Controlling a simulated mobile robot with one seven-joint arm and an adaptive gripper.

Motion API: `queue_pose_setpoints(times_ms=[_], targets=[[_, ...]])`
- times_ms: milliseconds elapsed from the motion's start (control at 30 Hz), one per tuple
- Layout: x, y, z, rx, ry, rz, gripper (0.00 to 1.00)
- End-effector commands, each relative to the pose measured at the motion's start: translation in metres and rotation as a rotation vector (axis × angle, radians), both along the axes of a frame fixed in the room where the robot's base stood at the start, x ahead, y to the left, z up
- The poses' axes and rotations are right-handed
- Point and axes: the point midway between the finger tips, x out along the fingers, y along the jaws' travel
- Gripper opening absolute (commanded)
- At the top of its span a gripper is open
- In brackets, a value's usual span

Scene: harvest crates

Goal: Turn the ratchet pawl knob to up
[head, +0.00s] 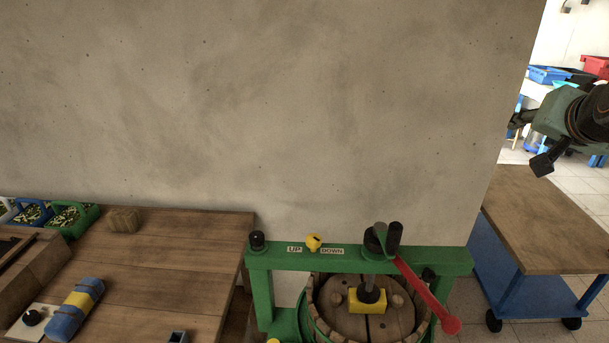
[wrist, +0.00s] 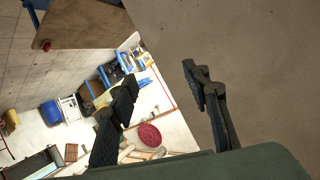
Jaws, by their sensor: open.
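The yellow knob (head: 314,242) sits on the green crossbeam (head: 285,261) of a press, between a label reading UP (head: 294,249) on its left and one reading DOWN (head: 332,251) on its right. The knob is small, and I cannot tell surely which label it points to. My gripper (head: 530,142) is open and empty at the far right of the head view, high above and well away from the knob. Its two dark fingers (wrist: 160,92) stand apart in the wrist view, with nothing between them. The knob is not in the wrist view.
A red-handled crank (head: 430,297) and black posts rise from the press, above its wooden basket (head: 318,305). A wooden table (head: 165,255) at left holds a blue-yellow roll (head: 75,308). A blue wheeled cart (head: 545,225) stands right. A plain wall (head: 250,110) lies behind.

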Motion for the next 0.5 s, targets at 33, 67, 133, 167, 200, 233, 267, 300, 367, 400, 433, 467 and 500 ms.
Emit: queue_pose_setpoints(times_ms=[33,67,133,167,200,233,267,300,367,400,433,467,500], targets=[[0.002,-0.018,-0.001,-0.017,-0.02,-0.034,0.44],[0.003,-0.029,0.002,-0.028,-0.032,-0.054,0.44],[0.003,-0.052,0.009,-0.053,-0.059,-0.096,0.44],[0.002,-0.062,0.012,-0.065,-0.072,-0.115,0.44],[0.001,-0.073,0.015,-0.08,-0.085,-0.136,0.44],[0.001,-0.081,0.018,-0.092,-0.094,-0.152,0.44],[0.0,-0.09,0.021,-0.105,-0.104,-0.167,0.44],[0.0,-0.1,0.025,-0.124,-0.116,-0.186,0.44],[-0.001,-0.114,0.03,-0.155,-0.129,-0.212,0.44],[0.0,-0.121,0.033,-0.177,-0.133,-0.223,0.44],[0.002,-0.123,0.035,-0.192,-0.133,-0.226,0.44],[0.005,-0.123,0.035,-0.207,-0.128,-0.223,0.44],[0.015,-0.116,0.033,-0.226,-0.107,-0.201,0.44]])
